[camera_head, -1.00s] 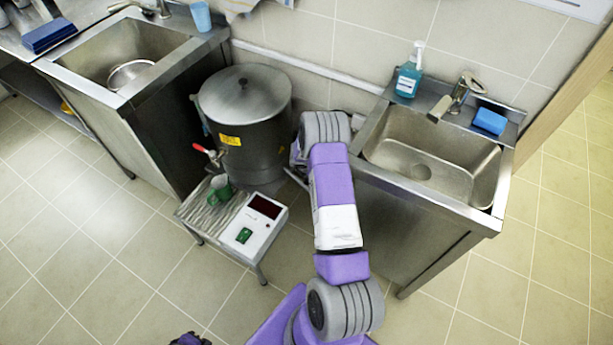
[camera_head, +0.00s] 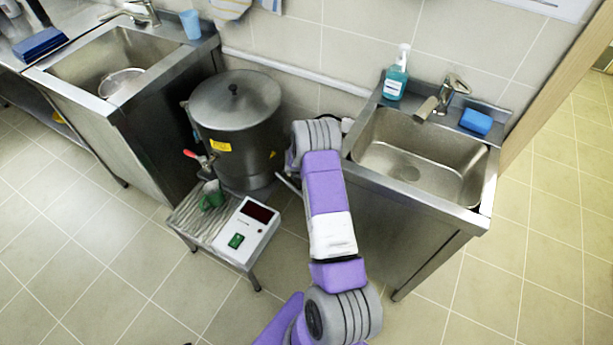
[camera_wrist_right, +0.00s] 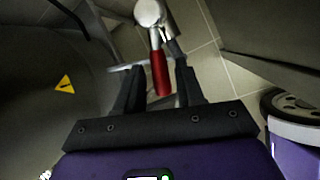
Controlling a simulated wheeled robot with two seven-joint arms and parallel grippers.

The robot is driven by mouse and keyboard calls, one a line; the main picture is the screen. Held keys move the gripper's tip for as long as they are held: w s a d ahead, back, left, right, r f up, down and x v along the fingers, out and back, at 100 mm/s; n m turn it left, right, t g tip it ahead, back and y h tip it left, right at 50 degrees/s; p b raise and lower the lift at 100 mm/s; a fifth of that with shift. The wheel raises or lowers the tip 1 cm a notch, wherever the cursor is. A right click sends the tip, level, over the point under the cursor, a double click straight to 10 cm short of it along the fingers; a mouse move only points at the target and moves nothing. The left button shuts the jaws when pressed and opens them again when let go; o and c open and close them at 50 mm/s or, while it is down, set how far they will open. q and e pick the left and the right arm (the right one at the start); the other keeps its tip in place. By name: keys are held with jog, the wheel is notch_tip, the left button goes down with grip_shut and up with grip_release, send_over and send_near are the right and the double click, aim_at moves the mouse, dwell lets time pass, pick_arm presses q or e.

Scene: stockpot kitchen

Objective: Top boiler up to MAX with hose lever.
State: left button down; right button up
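The steel boiler (camera_head: 237,125) stands on the floor between two sinks, its lid on. A red-handled tap (camera_head: 192,154) is on its front. Its water level and any MAX mark are not visible. In the right wrist view, a red lever (camera_wrist_right: 160,72) on a chrome fitting (camera_wrist_right: 150,14) lies between the fingers of my right gripper (camera_wrist_right: 158,88). The fingers are apart, with gaps on both sides of the lever. The boiler's dark wall (camera_wrist_right: 45,90) fills the left of that view. In the head view my right arm hides this gripper. My left gripper is out of view.
The right sink (camera_head: 415,165) is close beside my right arm. The floor at front left is clear.

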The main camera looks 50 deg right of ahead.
jog(key=shift+o, duration=0.3)
jog(key=shift+a+r, duration=0.1)
jog(key=shift+a+r, duration=0.1)
jog(key=shift+r, duration=0.2)
jog(key=p+v, duration=0.2)
jog(key=v, duration=0.4)
jog(key=shift+a+r, duration=0.2)
jog(key=shift+r, duration=0.15)
jog(key=shift+s, duration=0.1)
dwell(6.2)
